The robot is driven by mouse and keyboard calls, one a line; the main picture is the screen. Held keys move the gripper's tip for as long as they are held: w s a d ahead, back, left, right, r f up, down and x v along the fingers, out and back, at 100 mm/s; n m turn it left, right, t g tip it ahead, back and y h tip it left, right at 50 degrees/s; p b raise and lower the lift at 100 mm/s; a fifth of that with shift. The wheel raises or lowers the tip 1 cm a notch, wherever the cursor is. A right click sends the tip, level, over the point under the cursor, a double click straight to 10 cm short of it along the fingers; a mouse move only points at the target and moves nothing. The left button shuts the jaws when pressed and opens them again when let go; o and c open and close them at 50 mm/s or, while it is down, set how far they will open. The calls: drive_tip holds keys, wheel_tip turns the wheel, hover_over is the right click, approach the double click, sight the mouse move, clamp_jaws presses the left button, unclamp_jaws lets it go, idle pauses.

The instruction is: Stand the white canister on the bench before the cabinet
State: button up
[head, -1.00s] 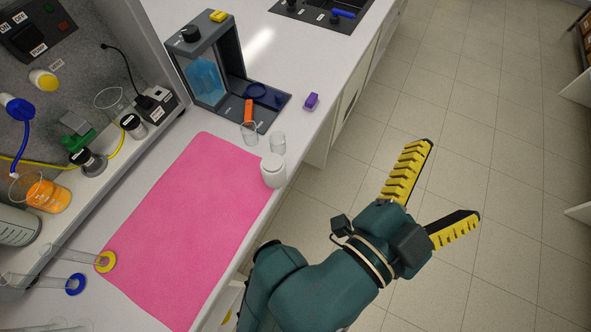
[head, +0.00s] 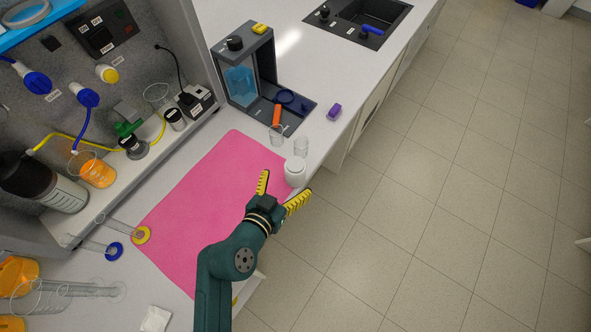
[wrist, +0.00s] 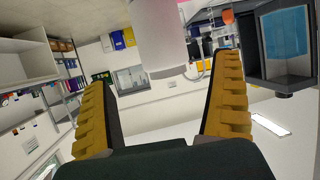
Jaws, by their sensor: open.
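The white canister (head: 295,172) stands upright at the right corner of the pink mat (head: 190,200), near the bench's front edge. My gripper (head: 284,184) is open, with its yellow ridged fingers pointing toward the canister and nothing held. In the wrist view the canister (wrist: 157,38) shows at the top middle, beyond and between the spread fingers (wrist: 160,75). A grey cabinet-like box (head: 264,58) with a blue pane stands farther back on the bench; it also shows at the top right of the wrist view (wrist: 258,45).
The mat's middle is clear.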

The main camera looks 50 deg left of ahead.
sight(295, 170)
drive_tip(key=x, duration=0.7)
drive_tip(key=shift+s+a+f+b, duration=0.1)
drive_tip(key=shift+a+f+b, duration=0.05)
drive_tip(key=shift+f+b, duration=0.25)
drive_tip(key=c, duration=1.3)
drive_tip(key=shift+r, duration=0.2)
drive_tip(key=shift+c, duration=0.2)
